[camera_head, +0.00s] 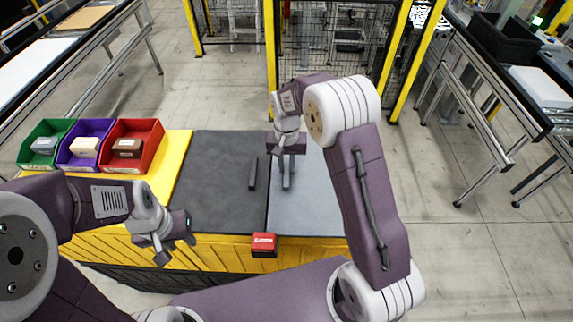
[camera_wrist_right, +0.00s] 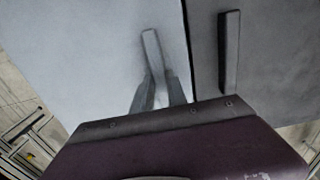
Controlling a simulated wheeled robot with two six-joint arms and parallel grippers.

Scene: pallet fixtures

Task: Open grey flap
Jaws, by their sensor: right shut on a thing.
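The light grey flap (camera_head: 312,205) lies flat on the right part of the yellow fixture, and it fills the left of the right wrist view (camera_wrist_right: 90,60). A long grey handle (camera_head: 286,184) stands on it near its left edge; it also shows in the wrist view (camera_wrist_right: 151,48). My right gripper (camera_head: 286,168) reaches down from above and is shut on this handle; its fingers show on either side of it in the wrist view (camera_wrist_right: 158,92). My left gripper (camera_head: 177,250) hangs empty at the fixture's front left, its fingers apart.
A dark grey flap (camera_head: 215,190) with a black handle (camera_head: 252,173) lies left of the grey one. Green (camera_head: 30,160), purple (camera_head: 75,165) and red (camera_head: 118,168) bins stand at the far left. A red box (camera_head: 264,240) sits on the front edge. Yellow-framed fencing stands behind.

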